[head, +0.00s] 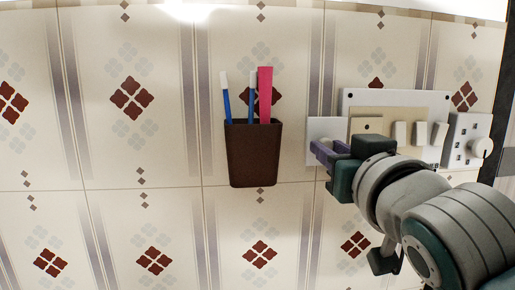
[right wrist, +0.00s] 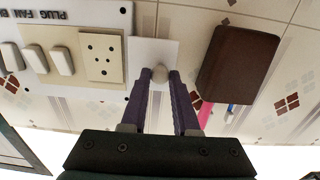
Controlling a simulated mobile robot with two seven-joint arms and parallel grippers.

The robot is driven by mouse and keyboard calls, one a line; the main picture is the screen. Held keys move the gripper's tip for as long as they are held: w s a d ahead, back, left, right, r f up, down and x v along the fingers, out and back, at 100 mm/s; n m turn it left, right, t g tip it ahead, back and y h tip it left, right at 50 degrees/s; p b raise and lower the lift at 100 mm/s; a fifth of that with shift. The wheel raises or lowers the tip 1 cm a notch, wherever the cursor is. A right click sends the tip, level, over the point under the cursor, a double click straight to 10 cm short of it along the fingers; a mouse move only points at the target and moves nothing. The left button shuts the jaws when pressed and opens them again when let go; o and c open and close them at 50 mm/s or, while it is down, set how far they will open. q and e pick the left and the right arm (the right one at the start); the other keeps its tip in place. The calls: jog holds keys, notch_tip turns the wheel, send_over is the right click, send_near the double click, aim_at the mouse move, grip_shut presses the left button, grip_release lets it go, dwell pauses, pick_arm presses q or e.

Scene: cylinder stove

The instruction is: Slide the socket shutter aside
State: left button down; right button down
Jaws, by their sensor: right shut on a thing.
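The socket shutter is a thin white square plate (head: 318,127) on the wall at the left end of the switch panel. It also shows in the right wrist view (right wrist: 145,51), with a small pale round knob (right wrist: 159,71) on it. My right gripper (head: 321,148) has its purple fingers closed around this knob, as the right wrist view (right wrist: 160,77) shows. The cream socket (right wrist: 101,58) beside the shutter shows several dark holes. In the head view the socket (head: 366,124) is partly hidden by my gripper. My left gripper is in neither view.
The white panel (head: 394,96) carries several rocker switches (head: 420,132). A second plate with a round knob (head: 480,148) is farther right. A brown holder (head: 252,155) with blue sticks and a pink strip hangs left of the shutter, with a tile gap between.

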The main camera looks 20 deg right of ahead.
jog(key=shift+a, duration=0.25)
jog(key=c, duration=0.7)
grip_release()
jog(key=b+v, duration=0.4)
jog(key=v, duration=0.5)
jog(key=shift+s, duration=0.45)
